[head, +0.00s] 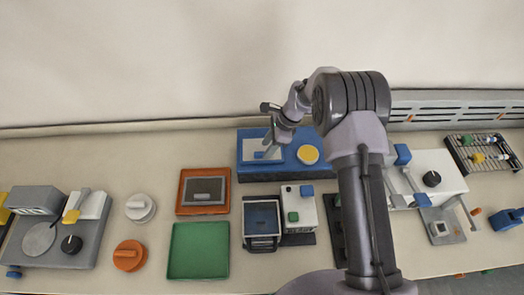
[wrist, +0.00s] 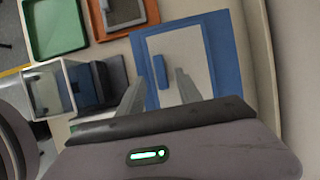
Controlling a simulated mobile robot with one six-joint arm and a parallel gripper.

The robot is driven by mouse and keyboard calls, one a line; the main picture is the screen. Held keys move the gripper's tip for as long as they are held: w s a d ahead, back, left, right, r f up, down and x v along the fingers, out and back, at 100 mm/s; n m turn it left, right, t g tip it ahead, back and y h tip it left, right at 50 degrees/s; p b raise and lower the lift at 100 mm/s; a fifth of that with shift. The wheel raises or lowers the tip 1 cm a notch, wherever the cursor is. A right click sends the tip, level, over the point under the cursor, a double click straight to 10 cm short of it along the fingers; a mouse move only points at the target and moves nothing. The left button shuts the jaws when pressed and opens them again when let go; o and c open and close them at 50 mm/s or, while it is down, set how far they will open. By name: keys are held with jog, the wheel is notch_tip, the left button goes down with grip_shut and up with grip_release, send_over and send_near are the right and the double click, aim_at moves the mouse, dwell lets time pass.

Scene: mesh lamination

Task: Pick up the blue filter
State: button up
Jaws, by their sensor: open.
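A small blue bar (wrist: 160,72), which looks like the blue filter, lies on a pale grey plate (wrist: 192,52) set in a blue base. The base (head: 287,174) stands at the back middle in the head view and also shows in the wrist view (wrist: 228,70). My gripper (wrist: 161,76) is open, its two fingers pointing at the plate with the bar between the tips in the picture. I cannot tell how high the tips are above it. In the head view my gripper (head: 270,142) is over the left part of the base.
A yellow disc (head: 308,154) sits on the base's right part. An orange tray (head: 203,191) with a dark framed panel and a green tray (head: 200,251) stand to the left. A dark-windowed box (head: 262,222) stands in front. A wall runs close behind.

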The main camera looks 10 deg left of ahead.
aim_at(262, 153)
jog(key=x, duration=0.3)
jog(key=shift+a+f, duration=0.15)
jog(key=shift+f, duration=0.05)
grip_shut()
jog(key=shift+r, duration=0.15)
